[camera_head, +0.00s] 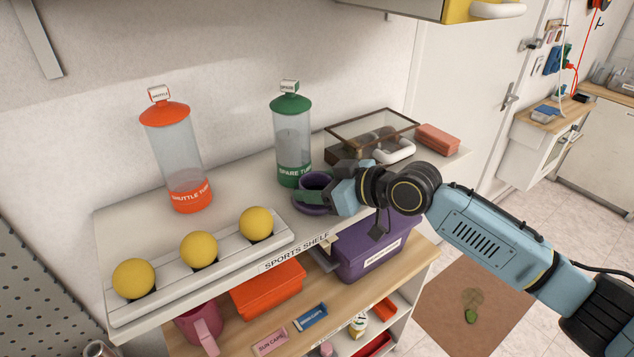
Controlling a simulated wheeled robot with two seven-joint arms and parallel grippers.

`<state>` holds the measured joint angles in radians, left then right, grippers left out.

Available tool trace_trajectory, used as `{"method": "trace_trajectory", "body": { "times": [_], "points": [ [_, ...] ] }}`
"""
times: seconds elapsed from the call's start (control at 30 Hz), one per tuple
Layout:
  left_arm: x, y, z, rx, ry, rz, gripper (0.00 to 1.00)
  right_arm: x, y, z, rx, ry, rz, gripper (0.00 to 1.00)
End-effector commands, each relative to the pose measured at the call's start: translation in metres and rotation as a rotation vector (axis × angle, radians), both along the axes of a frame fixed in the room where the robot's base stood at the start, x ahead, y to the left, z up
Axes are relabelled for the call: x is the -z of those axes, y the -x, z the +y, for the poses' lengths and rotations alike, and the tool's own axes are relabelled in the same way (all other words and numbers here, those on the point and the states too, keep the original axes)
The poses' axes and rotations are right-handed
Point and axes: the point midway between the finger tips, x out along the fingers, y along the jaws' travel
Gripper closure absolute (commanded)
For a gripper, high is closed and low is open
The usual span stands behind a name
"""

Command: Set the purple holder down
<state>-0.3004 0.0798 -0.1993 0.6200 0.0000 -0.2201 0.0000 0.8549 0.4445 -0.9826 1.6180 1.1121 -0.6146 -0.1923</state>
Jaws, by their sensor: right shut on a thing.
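The purple holder (315,208) is a small round cup-like piece on the upper shelf, beside the base of the green-capped tube. My right gripper (322,192) reaches in from the right and is shut on the holder, its fingers covering much of it. The holder looks upright and at or very near the shelf top; I cannot tell whether it touches. The left gripper is not in view.
An orange-capped tube (178,155) and a green-capped tube (292,140) stand at the back of the shelf (240,190). Several yellow balls (199,249) sit in a white rack at front left. A glass-lidded box (345,130) stands behind my gripper. A purple bin (372,250) is below.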

Motion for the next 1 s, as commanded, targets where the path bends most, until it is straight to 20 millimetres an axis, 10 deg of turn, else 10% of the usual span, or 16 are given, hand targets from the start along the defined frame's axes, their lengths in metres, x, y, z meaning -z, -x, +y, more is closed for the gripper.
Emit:
{"method": "trace_trajectory", "body": {
  "times": [0.17,0.2,0.37,0.7,1.0],
  "points": [
    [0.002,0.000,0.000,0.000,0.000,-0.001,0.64,0.002,0.000,0.000,0.000,-0.002,-0.001,0.77],
    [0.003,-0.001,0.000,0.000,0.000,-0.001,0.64,0.004,0.000,0.000,-0.001,0.000,0.002,0.44],
    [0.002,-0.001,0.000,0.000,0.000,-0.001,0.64,0.003,0.000,0.000,-0.001,0.000,0.002,0.24],
    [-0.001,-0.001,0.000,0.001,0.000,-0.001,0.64,-0.001,0.000,0.000,-0.001,0.001,0.001,0.24],
    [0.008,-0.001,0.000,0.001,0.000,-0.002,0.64,-0.016,0.023,-0.040,0.002,0.004,0.000,0.24]
  ]
}}
